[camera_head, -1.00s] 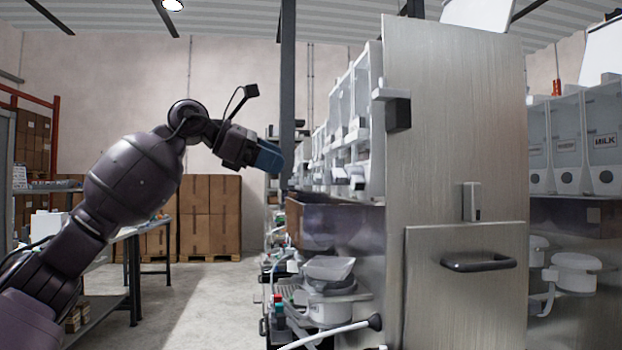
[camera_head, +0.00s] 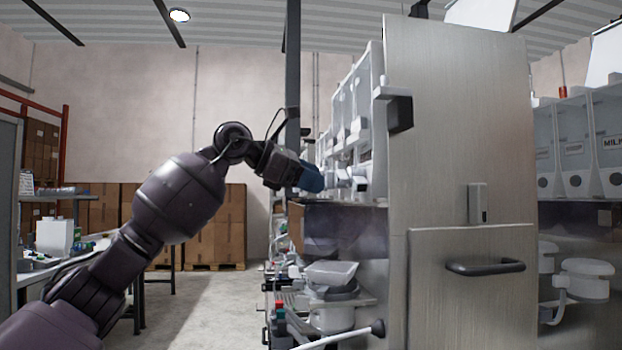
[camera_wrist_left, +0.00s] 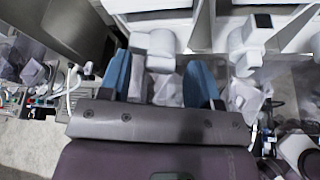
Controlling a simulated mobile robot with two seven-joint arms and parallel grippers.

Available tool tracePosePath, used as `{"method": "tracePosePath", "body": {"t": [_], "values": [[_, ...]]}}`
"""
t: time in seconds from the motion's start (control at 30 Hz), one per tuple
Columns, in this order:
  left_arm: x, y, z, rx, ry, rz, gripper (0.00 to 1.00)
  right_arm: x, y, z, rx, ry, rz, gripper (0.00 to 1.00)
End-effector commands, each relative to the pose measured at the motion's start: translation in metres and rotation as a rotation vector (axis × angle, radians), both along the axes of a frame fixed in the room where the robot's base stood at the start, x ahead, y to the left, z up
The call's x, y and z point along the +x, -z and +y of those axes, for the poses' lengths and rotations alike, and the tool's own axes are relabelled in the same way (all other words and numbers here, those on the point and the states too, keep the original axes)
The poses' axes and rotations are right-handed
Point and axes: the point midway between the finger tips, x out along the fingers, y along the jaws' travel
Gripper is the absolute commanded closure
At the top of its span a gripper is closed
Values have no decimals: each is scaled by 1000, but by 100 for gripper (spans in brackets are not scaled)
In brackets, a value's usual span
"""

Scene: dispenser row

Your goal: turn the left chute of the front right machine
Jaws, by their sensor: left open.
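The white dispensers (camera_head: 361,95) stand in a row on a shelf left of a steel panel, with white chutes (camera_head: 357,176) low on their fronts. My left gripper (camera_head: 314,181), with blue fingers, is at chute height at the left side of this row. In the left wrist view the gripper (camera_wrist_left: 158,82) is open, with a white chute (camera_wrist_left: 153,45) between or just beyond its two fingers. I cannot tell whether they touch it. A second white chute (camera_wrist_left: 247,45) is right of the fingers. My right gripper is out of view.
The steel panel (camera_head: 455,130) with a dark handle (camera_head: 485,267) stands close on the right. Below the shelf are white scale-like devices and bowls (camera_head: 332,272). A table (camera_head: 75,190) is at the left; boxes (camera_head: 215,225) stand behind. The floor (camera_head: 210,300) between is clear.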

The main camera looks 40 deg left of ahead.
Motion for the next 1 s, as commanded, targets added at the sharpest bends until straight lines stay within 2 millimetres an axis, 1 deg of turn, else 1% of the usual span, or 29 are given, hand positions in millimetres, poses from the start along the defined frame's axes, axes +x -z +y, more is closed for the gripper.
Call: {"method": "tracePosePath", "body": {"t": [0.07,0.3,0.4,0.57,0.73,0.87,1.0], "values": [[0,0,0,0,0,0,43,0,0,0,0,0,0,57],[0,0,0,0,1,0,79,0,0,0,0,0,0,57],[0,0,0,0,1,0,92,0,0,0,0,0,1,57],[-1,-1,0,-7,0,5,92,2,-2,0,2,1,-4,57],[-3,-6,0,-43,2,32,92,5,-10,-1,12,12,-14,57],[-5,-11,1,-99,2,75,92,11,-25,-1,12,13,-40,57],[-5,-14,2,-183,2,144,92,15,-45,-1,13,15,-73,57]]}}
